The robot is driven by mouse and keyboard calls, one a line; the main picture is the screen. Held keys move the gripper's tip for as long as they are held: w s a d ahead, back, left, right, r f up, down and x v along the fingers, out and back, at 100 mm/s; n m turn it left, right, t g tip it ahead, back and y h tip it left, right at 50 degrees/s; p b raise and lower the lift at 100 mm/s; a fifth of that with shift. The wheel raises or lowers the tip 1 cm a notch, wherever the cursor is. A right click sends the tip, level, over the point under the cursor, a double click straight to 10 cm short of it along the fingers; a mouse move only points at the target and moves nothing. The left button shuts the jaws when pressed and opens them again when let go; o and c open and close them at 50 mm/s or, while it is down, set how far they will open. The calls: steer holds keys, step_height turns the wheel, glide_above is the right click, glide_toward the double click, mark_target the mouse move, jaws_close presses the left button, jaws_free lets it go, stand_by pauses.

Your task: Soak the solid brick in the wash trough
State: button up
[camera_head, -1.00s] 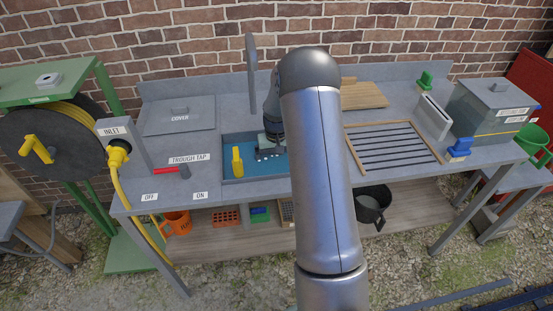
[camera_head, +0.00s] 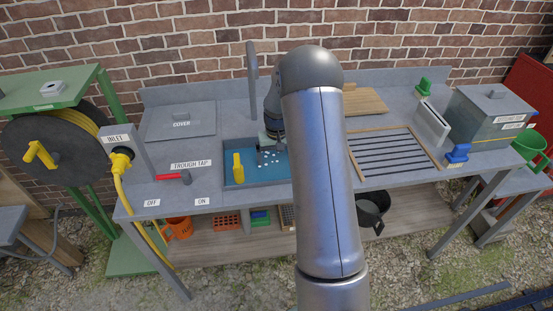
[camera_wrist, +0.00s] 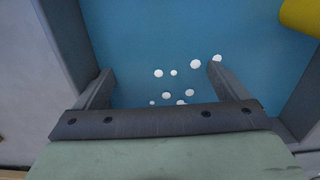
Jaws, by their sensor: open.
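The wash trough (camera_head: 233,183) is set into the bench and shows blue water (camera_head: 281,171). Several white bubble-like spots (camera_head: 268,158) lie on the water; they also show in the wrist view (camera_wrist: 166,96). My gripper (camera_head: 270,146) is over the back part of the trough. In the wrist view my gripper (camera_wrist: 160,76) is open, with its two fingers apart and only water and white spots between them. I cannot make out the solid brick in the trough or between the fingers. The red-handled trough tap (camera_head: 174,178) lies above and between the OFF and ON labels.
A yellow object (camera_head: 238,167) stands at the trough's left end. The slatted rack (camera_head: 394,153) is right of my arm, which hides part of the bench. A grey cover (camera_head: 181,122) lies at back left. A perforated orange brick (camera_head: 227,221) is on the lower shelf.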

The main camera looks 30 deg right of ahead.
mark_target(277, 165)
steer(key=shift+d+r+p, duration=0.15)
steer(key=shift+r+p, duration=0.25)
steer(key=shift+r, duration=0.5)
steer(key=shift+d+r+p, duration=0.15)
steer(key=shift+r+p, duration=0.2)
steer(key=shift+r, duration=0.5)
steer(key=shift+a, duration=0.1)
steer(key=shift+s+a+r, duration=0.1)
steer(key=shift+a+r, duration=0.05)
steer(key=s+a+r+n, duration=0.2)
steer(key=s+a+r, duration=0.9)
steer(key=s+r, duration=0.15)
steer(key=s+a+r, duration=0.1)
steer(key=s+a, duration=0.2)
steer(key=s, duration=0.6)
steer(key=s+a+r+n, duration=0.1)
steer(key=s+a, duration=0.2)
steer(key=s, duration=0.6)
steer(key=shift+s+a+r, duration=0.2)
steer(key=shift+s, duration=0.15)
